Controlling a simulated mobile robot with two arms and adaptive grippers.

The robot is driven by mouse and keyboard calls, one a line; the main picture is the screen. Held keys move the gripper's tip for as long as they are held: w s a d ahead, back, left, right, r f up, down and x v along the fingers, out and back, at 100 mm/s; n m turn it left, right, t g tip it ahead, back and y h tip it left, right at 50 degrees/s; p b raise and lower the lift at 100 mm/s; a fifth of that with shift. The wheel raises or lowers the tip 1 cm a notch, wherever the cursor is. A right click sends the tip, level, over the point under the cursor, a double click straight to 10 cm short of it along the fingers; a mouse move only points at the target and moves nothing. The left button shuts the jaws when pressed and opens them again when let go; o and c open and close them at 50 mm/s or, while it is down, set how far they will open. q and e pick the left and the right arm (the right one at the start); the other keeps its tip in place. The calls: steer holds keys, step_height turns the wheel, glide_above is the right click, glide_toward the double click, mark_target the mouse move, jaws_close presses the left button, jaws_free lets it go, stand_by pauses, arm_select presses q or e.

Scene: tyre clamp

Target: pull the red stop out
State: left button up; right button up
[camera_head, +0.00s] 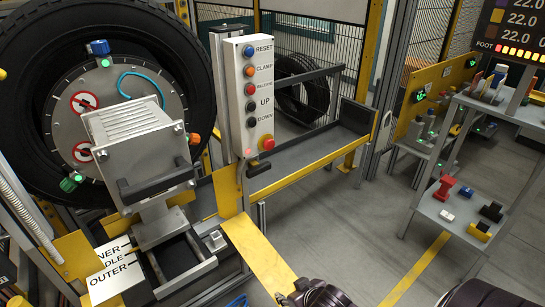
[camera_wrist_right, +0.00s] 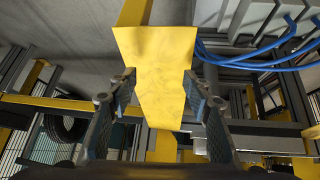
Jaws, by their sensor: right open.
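The red stop (camera_head: 267,142) is a round red mushroom button at the bottom of a light grey control panel (camera_head: 238,128). It sits below the RESET, CLAMP, UP and DOWN buttons. It does not show in the right wrist view. My right gripper (camera_head: 315,292) is at the bottom edge of the head view, well below the stop and apart from it. In the right wrist view its two fingers (camera_wrist_right: 159,76) are spread, with nothing held between them. A yellow plate (camera_wrist_right: 158,58) shows beyond the fingers. My left gripper is not in view.
A large tyre (camera_head: 28,128) and a clamp unit with a black handle (camera_head: 158,181) stand left of the panel. A yellow strip (camera_head: 258,256) runs below the panel. A shelf (camera_head: 455,215) with small items stands right. Blue hoses (camera_wrist_right: 255,58) show in the wrist view.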

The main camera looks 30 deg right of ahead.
steer(key=w+d+r+m+t+b, duration=0.1)
steer(key=w+d+r+t, duration=0.3)
steer(key=w+d+r, duration=0.4)
steer(key=t+y+b, duration=0.3)
steer(key=t, duration=0.3)
glide_toward(271, 146)
steer(key=w, duration=0.3)
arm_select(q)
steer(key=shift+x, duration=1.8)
arm_select(e)
steer(key=shift+h, duration=0.4)
steer(key=shift+w+a+f, duration=0.1)
steer(key=shift+w+a, duration=0.05)
steer(key=shift+w, duration=0.9)
steer(key=shift+w+a, duration=0.2)
steer(key=shift+w, duration=0.85)
steer(key=shift+w+a+f, duration=0.1)
steer(key=shift+w+a, duration=0.05)
steer(key=shift+w, duration=0.9)
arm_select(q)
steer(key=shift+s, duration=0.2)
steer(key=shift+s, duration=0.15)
arm_select(e)
jaws_close()
